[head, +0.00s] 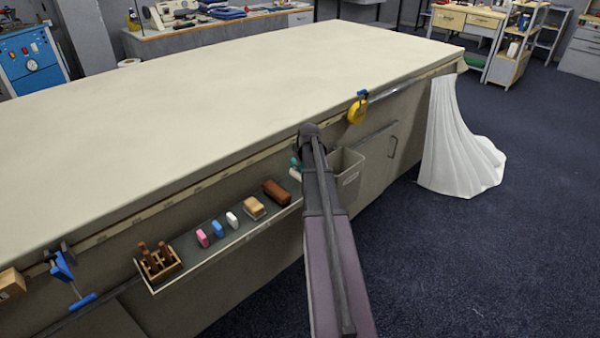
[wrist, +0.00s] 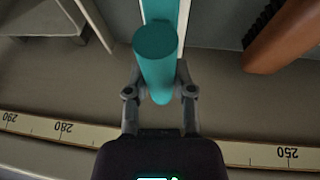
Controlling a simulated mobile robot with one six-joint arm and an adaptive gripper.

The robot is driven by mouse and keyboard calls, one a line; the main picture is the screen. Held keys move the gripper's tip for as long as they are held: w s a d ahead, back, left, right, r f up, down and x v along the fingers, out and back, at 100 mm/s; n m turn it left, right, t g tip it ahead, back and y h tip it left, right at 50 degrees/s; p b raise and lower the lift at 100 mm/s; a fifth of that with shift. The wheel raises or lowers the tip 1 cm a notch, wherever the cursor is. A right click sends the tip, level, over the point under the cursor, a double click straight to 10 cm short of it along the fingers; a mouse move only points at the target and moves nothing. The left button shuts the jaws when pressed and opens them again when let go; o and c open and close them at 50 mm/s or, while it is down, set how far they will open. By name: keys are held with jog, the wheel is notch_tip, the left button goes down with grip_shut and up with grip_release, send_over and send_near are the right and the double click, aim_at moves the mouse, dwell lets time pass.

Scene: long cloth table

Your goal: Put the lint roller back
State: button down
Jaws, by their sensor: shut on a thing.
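The lint roller has a teal handle (wrist: 155,50), which stands between the fingers of my gripper (wrist: 159,88) in the wrist view. My gripper is shut on this handle. In the head view the lint roller (head: 295,163) shows only as a small teal and white patch left of my arm, near the right end of the narrow shelf (head: 215,257) on the table's side. My arm hides the rest of it and my gripper there. I cannot tell whether the roller touches the shelf.
The shelf holds a brown brush (head: 277,192), a tan brush (head: 253,207), white, blue and pink pieces, and a wooden holder (head: 158,262). A grey bin (head: 346,172) is right of my arm. A yellow tape (head: 357,111) hangs at the table edge. The tabletop (head: 200,100) is clear.

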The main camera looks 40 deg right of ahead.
jog(key=shift+f+b, duration=0.75)
jog(key=shift+f, duration=0.25)
jog(key=shift+f, duration=0.15)
jog(key=shift+c, duration=2.4)
grip_release()
jog(key=p+v, duration=1.1)
jog(key=v, duration=0.1)
jog(key=shift+a, duration=0.1)
